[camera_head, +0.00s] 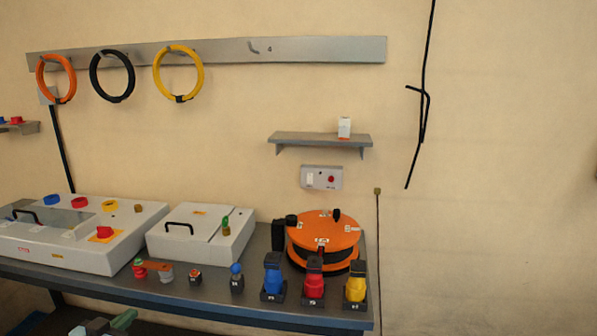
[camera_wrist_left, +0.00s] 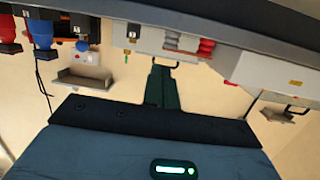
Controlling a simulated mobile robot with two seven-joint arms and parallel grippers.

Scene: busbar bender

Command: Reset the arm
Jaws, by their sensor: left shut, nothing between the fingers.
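My left gripper (camera_head: 124,319) shows only in part at the bottom left of the head view, below the front edge of the workbench (camera_head: 185,292). In the left wrist view my left gripper (camera_wrist_left: 164,66) has its two dark green fingers together, with nothing between them. It is apart from the things on the bench. That view shows the bench and its equipment upside down. My right gripper is in neither view.
On the bench stand a large white machine (camera_head: 85,262), a white box with a black handle (camera_head: 185,246), an orange cable reel (camera_head: 323,230), and blue, red and yellow connectors (camera_head: 314,281) along the front edge. A shelf (camera_head: 300,138) and cable coils (camera_head: 177,95) hang on the wall.

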